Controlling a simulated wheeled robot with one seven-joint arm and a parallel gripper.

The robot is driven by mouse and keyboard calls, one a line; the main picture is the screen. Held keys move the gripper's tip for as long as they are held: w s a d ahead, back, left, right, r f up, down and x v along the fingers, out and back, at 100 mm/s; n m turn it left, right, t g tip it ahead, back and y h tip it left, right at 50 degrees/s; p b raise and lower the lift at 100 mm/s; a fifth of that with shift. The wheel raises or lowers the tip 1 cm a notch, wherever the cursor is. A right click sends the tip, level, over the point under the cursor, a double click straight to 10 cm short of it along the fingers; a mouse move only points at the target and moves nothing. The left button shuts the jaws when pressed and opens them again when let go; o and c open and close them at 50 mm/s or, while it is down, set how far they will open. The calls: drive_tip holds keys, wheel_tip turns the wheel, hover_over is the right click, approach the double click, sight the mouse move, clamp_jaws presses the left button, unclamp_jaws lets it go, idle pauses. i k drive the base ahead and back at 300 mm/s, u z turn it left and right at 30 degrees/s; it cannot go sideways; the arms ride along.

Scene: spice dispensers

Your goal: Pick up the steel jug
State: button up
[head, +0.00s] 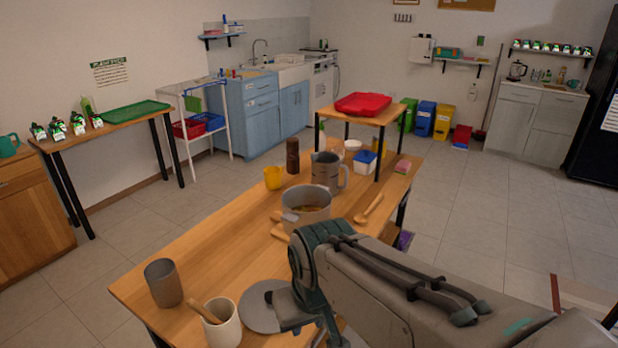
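The steel jug (327,171), a grey metal vessel with a handle on its right side, stands upright on the long wooden table, toward its far end. A wide grey pot (306,208) stands in front of it and may cover part of its base. My arm reaches in from the lower right, and its end bends down near the table's front. My gripper (304,318) shows only in part there, well short of the jug and apart from it. Its fingertips are not clear, so I cannot tell if it is open or shut.
Close around the jug are a brown bottle (292,156), yellow cup (272,178) and blue-white tub (365,161). A wooden spoon (369,209) lies to its right. A raised shelf (388,116) with a red tray stands behind. A grey cup (163,283) and white crock (223,326) stand near front.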

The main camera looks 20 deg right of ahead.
sight(326, 165)
drive_tip(key=k, duration=0.35)
drive_tip(key=z, duration=1.85)
drive_tip(key=i, duration=2.7)
drive_tip(key=u, duration=2.9)
drive_tip(key=i, duration=0.45)
drive_tip(key=u, duration=0.1)
